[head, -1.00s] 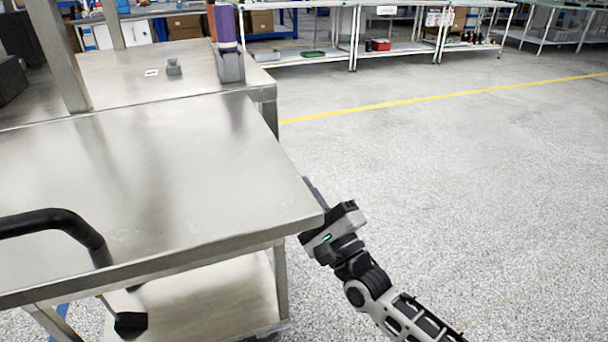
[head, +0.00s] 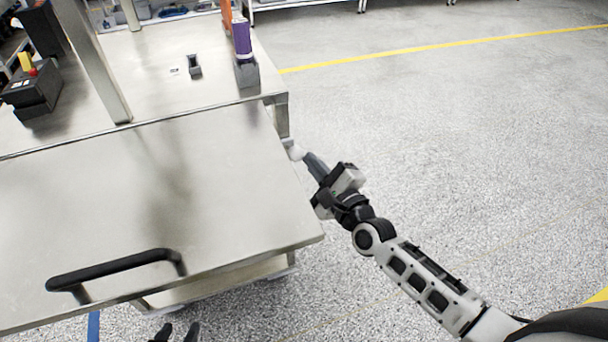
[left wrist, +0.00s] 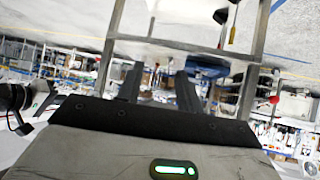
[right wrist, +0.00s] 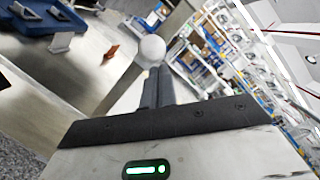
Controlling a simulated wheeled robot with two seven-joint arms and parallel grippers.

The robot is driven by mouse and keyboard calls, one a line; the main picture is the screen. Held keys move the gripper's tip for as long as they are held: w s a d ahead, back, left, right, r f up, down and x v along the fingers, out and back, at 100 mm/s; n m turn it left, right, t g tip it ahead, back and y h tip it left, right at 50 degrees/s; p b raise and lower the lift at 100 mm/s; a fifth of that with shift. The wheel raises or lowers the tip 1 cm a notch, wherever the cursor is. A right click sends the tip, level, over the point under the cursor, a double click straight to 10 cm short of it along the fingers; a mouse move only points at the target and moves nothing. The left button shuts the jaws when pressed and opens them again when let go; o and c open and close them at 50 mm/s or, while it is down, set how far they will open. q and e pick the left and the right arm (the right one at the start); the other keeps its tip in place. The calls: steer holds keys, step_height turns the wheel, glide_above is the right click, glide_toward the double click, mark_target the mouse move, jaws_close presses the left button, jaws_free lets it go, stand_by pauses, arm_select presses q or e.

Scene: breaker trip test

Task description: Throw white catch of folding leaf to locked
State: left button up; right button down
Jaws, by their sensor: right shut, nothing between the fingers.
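The folding leaf (head: 110,190) is a flat steel panel at the front of a steel bench. The white catch (head: 296,152) shows as a small pale knob by the leaf's right edge, near the bench corner. In the right wrist view the catch is a white ball (right wrist: 152,48) on a pale lever. My right gripper (head: 312,160) is shut and empty, its fingertips (right wrist: 158,72) close to the ball; I cannot tell whether they touch. My left gripper (head: 178,332) is low in front of the leaf, its fingers (left wrist: 158,85) apart and empty.
A black handle (head: 120,265) is on the leaf's front part. A post (head: 95,60), a black box with a yellow-and-red top (head: 32,92) and a grey holder with a purple item (head: 242,45) stand on the bench behind. The floor to the right is clear.

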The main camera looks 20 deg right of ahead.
arm_select(q)
steer(key=shift+a, duration=0.1)
stand_by(0.5)
